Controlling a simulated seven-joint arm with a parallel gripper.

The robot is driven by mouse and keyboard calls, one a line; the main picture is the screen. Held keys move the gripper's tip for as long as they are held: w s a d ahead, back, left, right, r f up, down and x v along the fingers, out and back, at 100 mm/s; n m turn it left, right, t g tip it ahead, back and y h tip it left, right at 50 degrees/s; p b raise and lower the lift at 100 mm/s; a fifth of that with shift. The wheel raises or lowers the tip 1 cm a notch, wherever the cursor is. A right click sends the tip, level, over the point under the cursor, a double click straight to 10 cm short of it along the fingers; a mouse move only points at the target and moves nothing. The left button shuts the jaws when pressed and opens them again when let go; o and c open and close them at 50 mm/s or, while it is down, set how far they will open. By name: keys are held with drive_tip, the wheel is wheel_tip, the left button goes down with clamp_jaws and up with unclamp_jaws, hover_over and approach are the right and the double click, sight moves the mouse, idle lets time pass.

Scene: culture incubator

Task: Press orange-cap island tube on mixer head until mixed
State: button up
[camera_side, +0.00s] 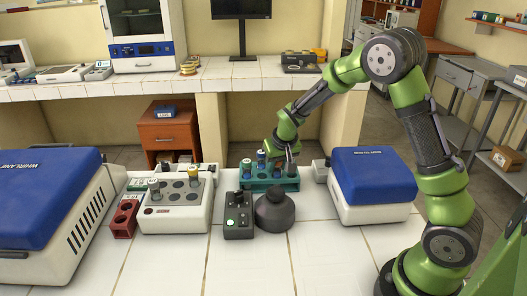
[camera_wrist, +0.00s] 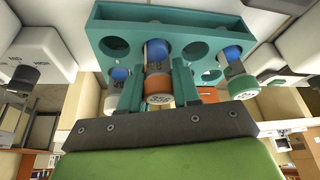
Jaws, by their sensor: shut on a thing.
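The orange-cap tube (camera_wrist: 158,88) has blue contents and a printed number on its cap. In the wrist view it stands in a hole of the teal rack (camera_wrist: 200,14). My gripper (camera_wrist: 158,92) is shut on it, with a teal finger on each side near the cap. In the side view my gripper (camera_side: 287,163) is at the teal rack (camera_side: 272,186), and the held tube is hard to make out there. The mixer appears to be the dark grey round body (camera_side: 275,212) in front of the rack; its head is not clearly distinct.
Two other tubes, left (camera_wrist: 119,78) and right (camera_wrist: 236,72), stand close beside my fingers. A dark control box (camera_side: 239,217) stands left of the mixer. A white block (camera_side: 172,222) holds tubes. Blue-lidded machines stand right (camera_side: 372,180) and left (camera_side: 50,200). The front tabletop is clear.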

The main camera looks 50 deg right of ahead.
drive_tip(key=r, duration=0.7)
drive_tip(key=a+r, duration=0.1)
drive_tip(key=r, duration=0.3)
drive_tip(key=shift+s+a+f+n+t+y, duration=0.1)
drive_tip(key=shift+s+a+f+n+y, duration=0.2)
drive_tip(key=shift+s+a+n, duration=0.95)
drive_tip(key=shift+s+a+f+n+t+y, duration=0.1)
drive_tip(key=shift+s+a+f+n+y, duration=0.35)
drive_tip(key=shift+s+a, duration=1.25)
drive_tip(key=shift+s+a+f+n+t+y, duration=0.1)
drive_tip(key=shift+s+a+n+y, duration=0.25)
drive_tip(key=shift+s+a+n, duration=1.25)
drive_tip(key=shift+w+a+f+m, duration=0.3)
drive_tip(key=shift+w+a+f, duration=0.05)
drive_tip(key=shift+w+f, duration=0.25)
wheel_tip(320, 180, up, 6)
